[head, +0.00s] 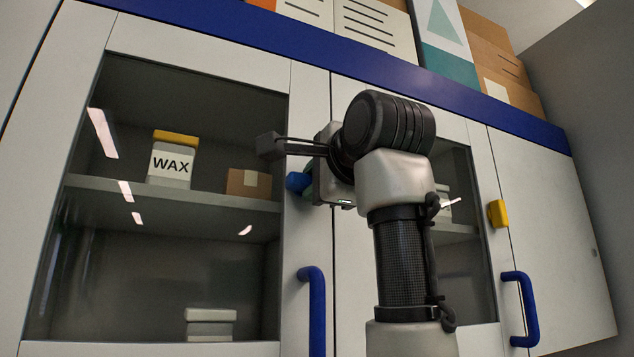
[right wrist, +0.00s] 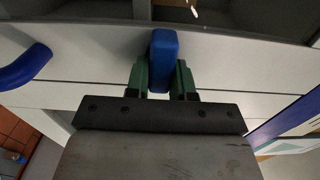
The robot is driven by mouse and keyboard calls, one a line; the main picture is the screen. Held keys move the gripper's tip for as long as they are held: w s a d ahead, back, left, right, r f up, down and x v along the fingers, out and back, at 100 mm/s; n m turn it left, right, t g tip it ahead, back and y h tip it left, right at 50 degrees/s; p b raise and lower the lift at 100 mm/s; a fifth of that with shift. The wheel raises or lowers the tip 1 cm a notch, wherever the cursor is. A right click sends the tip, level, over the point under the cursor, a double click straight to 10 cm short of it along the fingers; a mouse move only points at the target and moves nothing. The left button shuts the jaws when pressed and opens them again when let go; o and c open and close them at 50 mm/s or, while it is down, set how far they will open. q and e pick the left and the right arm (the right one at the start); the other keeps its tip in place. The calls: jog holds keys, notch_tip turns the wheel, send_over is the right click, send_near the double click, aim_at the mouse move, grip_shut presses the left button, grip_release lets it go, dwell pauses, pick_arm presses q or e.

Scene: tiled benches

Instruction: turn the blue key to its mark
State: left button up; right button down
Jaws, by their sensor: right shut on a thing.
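The blue key (head: 297,182) sticks out from the frame of the left glass cabinet door, beside the pane. In the right wrist view the blue key (right wrist: 163,60) stands between the two green fingers of my right gripper (right wrist: 161,75), which is shut on it. In the head view my right gripper (head: 318,182) reaches the key from the right, and my arm hides part of it. I cannot make out the key's mark. My left gripper is not in view.
A yellow key (head: 498,213) sits on the right door. Blue handles (head: 313,310) and (head: 522,308) stick out below. Behind the glass are a WAX jar (head: 171,165), a small brown box (head: 249,184) and a pale container (head: 210,322). Boxes (head: 376,25) stand on top.

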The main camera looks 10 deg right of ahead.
jog(key=c, duration=1)
grip_release()
jog(key=shift+d, duration=0.15)
jog(key=shift+o, duration=0.2)
jog(key=shift+s, duration=0.1)
jog(key=s+d+b, duration=0.2)
jog(key=s+b, duration=0.2)
jog(key=s, duration=0.6)
jog(key=shift+s, duration=0.2)
